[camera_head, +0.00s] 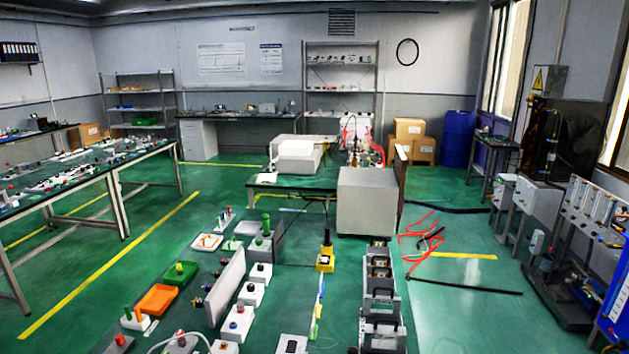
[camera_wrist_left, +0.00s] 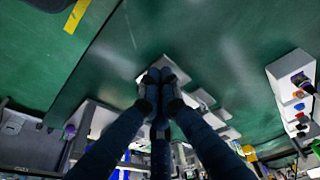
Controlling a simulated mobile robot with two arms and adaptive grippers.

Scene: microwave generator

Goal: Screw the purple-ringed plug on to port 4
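I cannot pick out the purple-ringed plug or a port marked 4 for certain. Another small purple part (camera_wrist_left: 69,131) shows at the lower left, small and unclear. My left gripper (camera_wrist_left: 161,76) reaches up from the bottom of that view. Its dark fingers converge with their tips close together, and nothing is visible held between them. A pale block lies behind the tips. Neither gripper shows in the head view, and my right gripper is in no view.
In the head view the near green surface holds an orange tray (camera_head: 157,299), a green tray (camera_head: 180,273), an upright grey panel (camera_head: 226,287), white knobbed boxes (camera_head: 251,294), a yellow-based part (camera_head: 325,263) and metal modules (camera_head: 382,301). A large grey box (camera_head: 366,203) stands behind.

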